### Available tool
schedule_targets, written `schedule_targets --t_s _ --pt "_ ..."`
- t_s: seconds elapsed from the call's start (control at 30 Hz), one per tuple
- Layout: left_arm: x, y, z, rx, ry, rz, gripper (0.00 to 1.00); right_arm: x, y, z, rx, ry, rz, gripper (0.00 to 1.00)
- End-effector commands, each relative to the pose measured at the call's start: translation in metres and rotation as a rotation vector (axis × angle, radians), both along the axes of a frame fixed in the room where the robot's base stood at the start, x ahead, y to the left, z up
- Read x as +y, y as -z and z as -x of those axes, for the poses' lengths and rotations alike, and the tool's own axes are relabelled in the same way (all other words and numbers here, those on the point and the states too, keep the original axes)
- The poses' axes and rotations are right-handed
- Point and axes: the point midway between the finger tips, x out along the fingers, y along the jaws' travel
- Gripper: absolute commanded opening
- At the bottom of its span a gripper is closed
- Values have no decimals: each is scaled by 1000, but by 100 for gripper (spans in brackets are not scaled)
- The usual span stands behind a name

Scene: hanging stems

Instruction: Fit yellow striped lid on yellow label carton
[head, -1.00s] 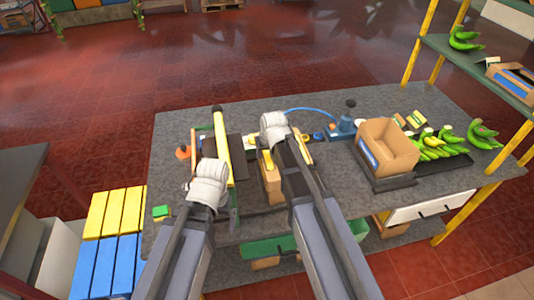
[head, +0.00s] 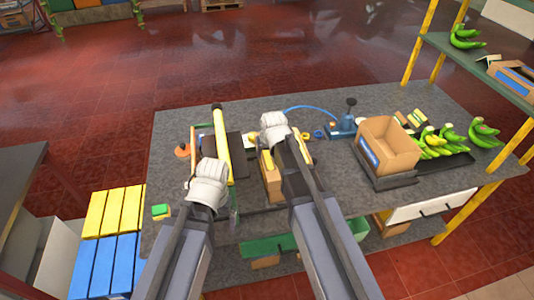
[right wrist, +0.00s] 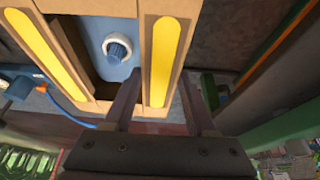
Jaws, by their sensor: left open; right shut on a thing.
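The yellow striped lid (right wrist: 163,60) is brown card with two long yellow stripes, large in the right wrist view. My right gripper (right wrist: 160,112) is shut on its near edge, with one stripe between the fingers. In the head view the brown lid (head: 270,185) shows beside my right gripper (head: 283,140), partly hidden by the arm. My left gripper (head: 208,180) is open and empty, left of the lid. I cannot make out a yellow label carton apart from the lid; the arms cover that part of the table. A blue part with a ringed knob (right wrist: 117,48) shows between the stripes.
An open carton with a blue label (head: 387,150) stands on a dark tray at right. Green bananas (head: 440,143) lie beyond it. A blue device with a hose (head: 343,125) stands behind. A yellow bar (head: 222,145) rises near my left gripper.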

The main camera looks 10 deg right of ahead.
Motion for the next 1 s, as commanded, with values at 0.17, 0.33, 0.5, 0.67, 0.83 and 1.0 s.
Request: schedule_targets --t_s 0.17,0.33,0.5,0.67,0.83,1.0 --pt "0 1 0 0 0 0 100 0 1 0 0 0 0 16" --pt "0 1 0 0 0 0 100 0 1 0 0 0 0 16" --pt "0 1 0 0 0 0 100 0 1 0 0 0 0 72" --pt "0 1 0 0 0 0 100 0 1 0 0 0 0 90" --pt "0 1 0 0 0 0 100 0 1 0 0 0 0 91" --pt "0 1 0 0 0 0 100 0 1 0 0 0 0 100"
